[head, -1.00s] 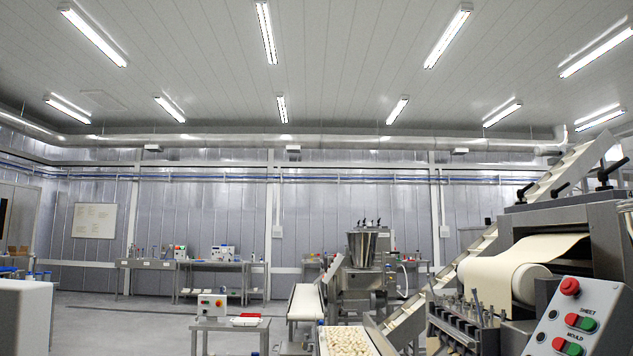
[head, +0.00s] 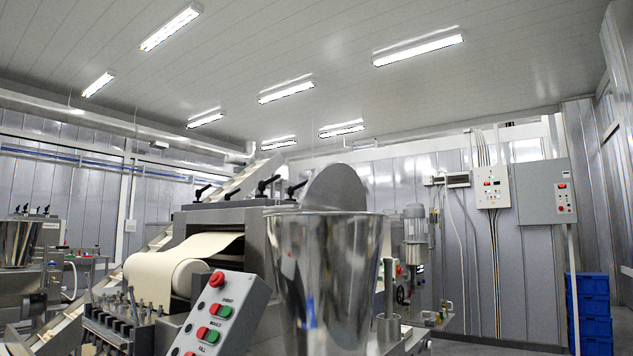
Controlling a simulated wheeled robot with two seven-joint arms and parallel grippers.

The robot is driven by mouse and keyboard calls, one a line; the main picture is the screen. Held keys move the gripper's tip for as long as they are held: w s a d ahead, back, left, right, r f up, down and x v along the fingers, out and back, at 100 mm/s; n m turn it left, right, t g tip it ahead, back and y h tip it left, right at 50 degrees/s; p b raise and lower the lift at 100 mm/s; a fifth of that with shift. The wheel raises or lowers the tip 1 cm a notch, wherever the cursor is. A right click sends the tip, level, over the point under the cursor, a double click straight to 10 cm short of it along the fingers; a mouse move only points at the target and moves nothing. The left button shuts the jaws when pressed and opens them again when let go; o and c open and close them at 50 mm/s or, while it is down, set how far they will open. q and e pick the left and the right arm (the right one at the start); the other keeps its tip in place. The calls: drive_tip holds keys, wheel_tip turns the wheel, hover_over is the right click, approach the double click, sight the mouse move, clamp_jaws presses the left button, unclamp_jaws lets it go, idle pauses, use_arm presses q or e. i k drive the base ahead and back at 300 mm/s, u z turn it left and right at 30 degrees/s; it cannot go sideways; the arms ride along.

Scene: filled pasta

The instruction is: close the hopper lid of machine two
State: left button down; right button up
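A large shiny metal hopper (head: 325,270) stands close in front of me, right of the middle in the head view. Its round grey lid (head: 335,187) is tilted up on edge at the far side of the rim, so the hopper is open. The inside of the hopper is hidden. A machine with a sheet roll (head: 178,276) and a tilted control panel (head: 215,315) stands just left of the hopper. No label shows which machine is number two. Neither of my grippers is in view.
A second, smaller hopper (head: 20,243) stands farther off at the left edge. A motor on a post (head: 415,240) is behind the hopper at right. Blue crates (head: 592,310) are stacked at far right by wall cabinets (head: 545,192). Floor shows between hopper and crates.

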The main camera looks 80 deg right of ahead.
sight(336, 186)
drive_tip(key=z, duration=2.7)
